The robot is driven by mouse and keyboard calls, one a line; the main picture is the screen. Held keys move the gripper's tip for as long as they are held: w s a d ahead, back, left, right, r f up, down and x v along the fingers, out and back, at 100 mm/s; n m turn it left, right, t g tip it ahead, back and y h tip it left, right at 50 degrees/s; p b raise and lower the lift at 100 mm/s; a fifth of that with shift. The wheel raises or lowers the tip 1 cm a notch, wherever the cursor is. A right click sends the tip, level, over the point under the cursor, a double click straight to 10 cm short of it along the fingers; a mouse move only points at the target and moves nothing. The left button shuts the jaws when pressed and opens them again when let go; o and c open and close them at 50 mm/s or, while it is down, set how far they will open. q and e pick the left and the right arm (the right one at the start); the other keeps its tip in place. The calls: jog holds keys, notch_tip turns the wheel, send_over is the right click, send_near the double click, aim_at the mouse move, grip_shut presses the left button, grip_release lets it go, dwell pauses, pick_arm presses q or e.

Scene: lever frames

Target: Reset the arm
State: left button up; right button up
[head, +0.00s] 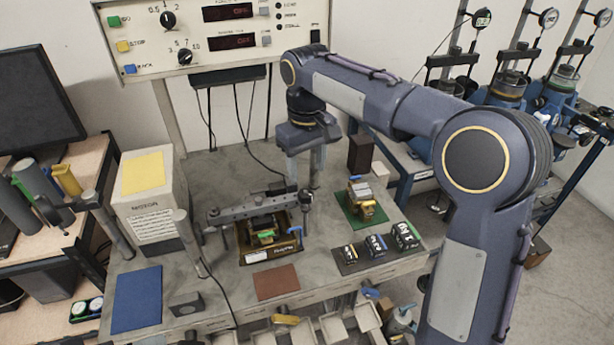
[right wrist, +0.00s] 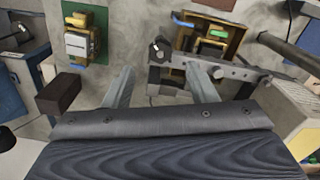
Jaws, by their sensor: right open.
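A grey metal lever arm (head: 245,210) with holes along it spans above a brass-coloured tray (head: 285,247) on the bench. The tray holds a small block with green and blue parts. The arm also shows in the right wrist view (right wrist: 235,73), with a dark round knob (right wrist: 160,50) near its end. My right gripper (head: 305,178) is open, fingers pointing down, at the arm's right end. In the right wrist view its fingertips (right wrist: 158,78) lie on either side of the arm's end post; contact cannot be told. My left gripper is not in view.
A green mat (head: 372,220) with a brass-and-white fixture, a dark brown block (head: 360,154) and several labelled dark weights (head: 376,245) stand to the right. A motor box (head: 150,200) stands left. Blue (head: 137,299) and brown (head: 276,281) mats lie in front. A control panel (head: 215,35) hangs behind.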

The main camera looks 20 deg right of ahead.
jog(key=shift+r, duration=0.15)
jog(key=shift+s+d, duration=0.1)
jog(key=s+d+m+t+y, duration=0.1)
jog(key=s+d, duration=0.2)
jog(key=s, duration=0.4)
jog(key=s+d+m+t+y, duration=0.1)
jog(key=s+d, duration=0.3)
jog(key=s, duration=0.3)
jog(key=s+a+f+m+t+y, duration=0.1)
jog(key=s+f, duration=0.3)
jog(key=s, duration=0.2)
jog(key=s+f+m+t+b, duration=0.1)
jog(key=s+f+m+t, duration=0.1)
jog(key=s+f, duration=0.2)
jog(key=s, duration=0.3)
jog(key=shift+s+a+t+y, duration=0.15)
jog(key=shift+a+t+y, duration=0.15)
jog(key=shift+a+y, duration=0.1)
jog(key=shift+c, duration=0.3)
